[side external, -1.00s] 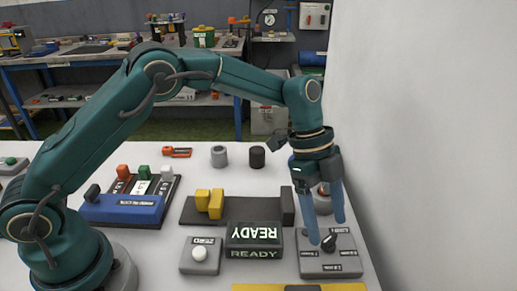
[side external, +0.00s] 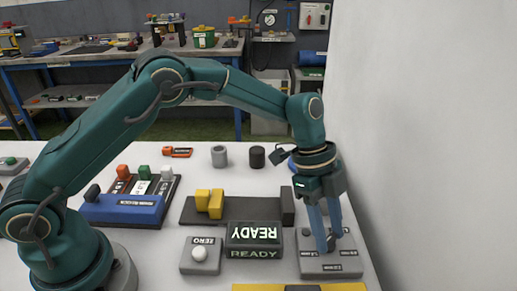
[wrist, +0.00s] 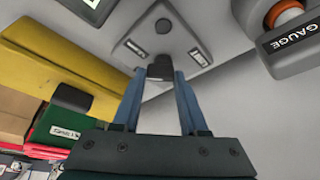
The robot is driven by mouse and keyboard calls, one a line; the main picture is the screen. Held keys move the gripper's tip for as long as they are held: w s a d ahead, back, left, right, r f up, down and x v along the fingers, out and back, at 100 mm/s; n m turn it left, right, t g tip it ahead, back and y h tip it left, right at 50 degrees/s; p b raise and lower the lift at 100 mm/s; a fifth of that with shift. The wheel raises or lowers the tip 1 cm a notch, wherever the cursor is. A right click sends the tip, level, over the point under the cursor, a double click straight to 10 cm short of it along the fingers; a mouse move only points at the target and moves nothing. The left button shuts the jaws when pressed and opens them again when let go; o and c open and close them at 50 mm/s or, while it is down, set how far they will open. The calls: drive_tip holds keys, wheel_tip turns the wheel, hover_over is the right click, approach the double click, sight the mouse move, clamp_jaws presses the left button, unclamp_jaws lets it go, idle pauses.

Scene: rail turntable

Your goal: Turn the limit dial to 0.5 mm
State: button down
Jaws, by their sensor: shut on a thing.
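The limit dial is a grey box (side external: 318,268) with small labels around a black knob, at the front right of the table in the side external view. The grey box (wrist: 178,32) also shows at the top of the wrist view. My gripper (side external: 331,246) reaches down over it with its blue fingers at the knob. In the wrist view the black knob (wrist: 160,69) sits between the two fingertips, and the fingers are shut on it. The knob's pointer is mostly hidden by the fingers, and the labels are too small to read.
A READY display (side external: 254,236) and a ZERO button box (side external: 200,263) stand left of the dial. A yellow bar (side external: 285,288) lies in front. A grey GAUGE box (wrist: 285,48) is close by in the wrist view. A pale wall (side external: 425,150) rises at right.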

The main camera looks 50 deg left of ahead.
drive_tip(key=n+t, duration=0.1)
drive_tip(key=n, duration=0.2)
drive_tip(key=n+t, duration=0.1)
drive_tip(key=n, duration=0.2)
drive_tip(key=shift+s+d+r+n+t, duration=0.1)
drive_tip(key=shift+s+d+n+t, duration=0.1)
drive_tip(key=shift+n+t, duration=0.15)
drive_tip(key=n+t+y, duration=0.1)
drive_tip(key=n, duration=0.2)
drive_tip(key=n+t+y, duration=0.1)
drive_tip(key=n, duration=0.3)
drive_tip(key=shift+d, duration=0.15)
drive_tip(key=n+y, duration=0.1)
drive_tip(key=n, duration=0.2)
drive_tip(key=shift+d+n+y, duration=0.15)
drive_tip(key=shift+n+y, duration=0.2)
drive_tip(key=shift+y, duration=0.05)
drive_tip(key=n+y, duration=0.1)
drive_tip(key=n, duration=0.2)
drive_tip(key=shift+w+n, duration=0.1)
drive_tip(key=shift+n, duration=0.2)
drive_tip(key=n+y, duration=0.1)
drive_tip(key=n, duration=0.2)
drive_tip(key=shift+d+n+y, duration=0.15)
drive_tip(key=shift+n+y, duration=0.15)
drive_tip(key=shift+y, duration=0.1)
drive_tip(key=shift+w+n+g+y, duration=0.1)
drive_tip(key=shift+n+g+y, duration=0.4)
drive_tip(key=shift+n, duration=1)
